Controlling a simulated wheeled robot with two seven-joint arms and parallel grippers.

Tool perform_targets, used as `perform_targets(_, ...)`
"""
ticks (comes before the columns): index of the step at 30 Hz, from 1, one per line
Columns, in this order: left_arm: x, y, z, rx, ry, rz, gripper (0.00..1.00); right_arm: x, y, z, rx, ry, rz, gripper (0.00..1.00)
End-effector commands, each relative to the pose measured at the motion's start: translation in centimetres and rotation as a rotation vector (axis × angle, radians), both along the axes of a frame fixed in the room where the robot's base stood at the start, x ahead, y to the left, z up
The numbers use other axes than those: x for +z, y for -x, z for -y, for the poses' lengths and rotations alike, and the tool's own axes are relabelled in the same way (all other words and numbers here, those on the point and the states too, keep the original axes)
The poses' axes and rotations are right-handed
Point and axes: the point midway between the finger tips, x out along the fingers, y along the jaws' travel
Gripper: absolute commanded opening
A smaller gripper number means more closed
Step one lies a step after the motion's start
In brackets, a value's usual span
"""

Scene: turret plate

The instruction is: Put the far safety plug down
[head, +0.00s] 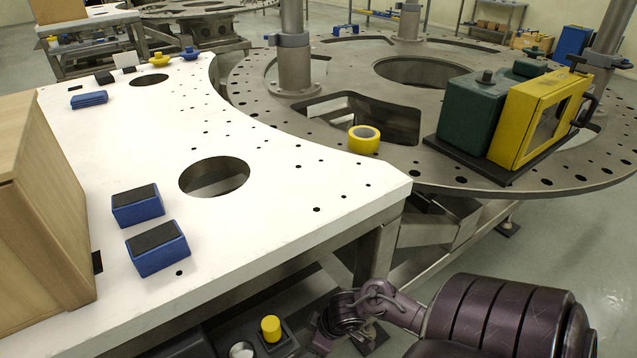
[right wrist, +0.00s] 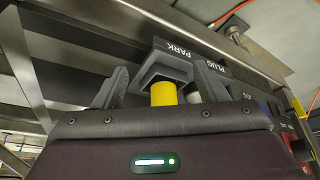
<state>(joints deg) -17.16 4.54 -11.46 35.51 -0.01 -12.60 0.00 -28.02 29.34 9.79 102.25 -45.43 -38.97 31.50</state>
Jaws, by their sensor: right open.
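A yellow safety plug (right wrist: 164,93) shows in the right wrist view, at a dark grey square holder (right wrist: 165,65) beside the word PARK. My right gripper (right wrist: 163,78) is open, with one finger on each side of the plug. I cannot tell whether the fingers touch it; the palm hides its near end. In the head view a yellow plug (head: 271,328) stands in a dark square socket at the bottom edge. My right arm comes in from the lower right there; its fingertips cannot be made out. My left gripper is in neither view.
The white table (head: 290,205) carries blue blocks (head: 158,248) and a wooden box (head: 45,210). The round turret plate (head: 440,165) holds a yellow ring (head: 364,140), a green box (head: 470,115) and a yellow box (head: 520,120). A labelled panel (right wrist: 240,80) lies beside the holder.

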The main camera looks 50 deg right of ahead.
Motion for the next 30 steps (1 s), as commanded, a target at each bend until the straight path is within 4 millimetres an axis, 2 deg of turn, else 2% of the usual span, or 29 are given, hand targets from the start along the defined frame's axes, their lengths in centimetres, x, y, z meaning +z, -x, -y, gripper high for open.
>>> perform_targets(3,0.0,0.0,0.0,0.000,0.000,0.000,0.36,0.0,0.8,0.3,0.000,0.002,-0.002,0.66)
perform_targets(8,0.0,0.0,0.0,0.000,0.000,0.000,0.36,0.0,1.0,0.4,0.000,0.001,0.000,0.66)
perform_targets(11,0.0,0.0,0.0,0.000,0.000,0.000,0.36,-0.9,1.2,0.4,-0.015,-0.009,-0.006,0.66)
perform_targets(14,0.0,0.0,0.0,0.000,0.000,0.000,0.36,-4.3,2.1,0.2,-0.063,-0.040,-0.030,0.66)
perform_targets(17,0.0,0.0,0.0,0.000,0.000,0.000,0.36,-10.0,4.3,-0.6,-0.137,-0.074,-0.068,0.66)
perform_targets(18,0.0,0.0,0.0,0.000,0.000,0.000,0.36,-12.6,5.5,-1.2,-0.165,-0.082,-0.086,0.66)
perform_targets(20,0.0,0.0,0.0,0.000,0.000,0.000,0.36,-16.5,7.8,-2.4,-0.198,-0.083,-0.115,0.66)
perform_targets(21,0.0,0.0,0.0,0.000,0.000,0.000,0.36,-18.9,9.6,-3.2,-0.214,-0.076,-0.136,0.66)
perform_targets(24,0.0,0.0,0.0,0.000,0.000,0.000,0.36,-23.9,14.3,-5.7,-0.226,-0.040,-0.189,0.66)
perform_targets(27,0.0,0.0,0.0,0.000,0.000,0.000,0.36,-27.1,18.7,-7.7,-0.206,0.010,-0.232,0.66)
perform_targets(30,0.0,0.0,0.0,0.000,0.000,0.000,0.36,-28.8,22.0,-9.0,-0.175,0.058,-0.262,0.66)
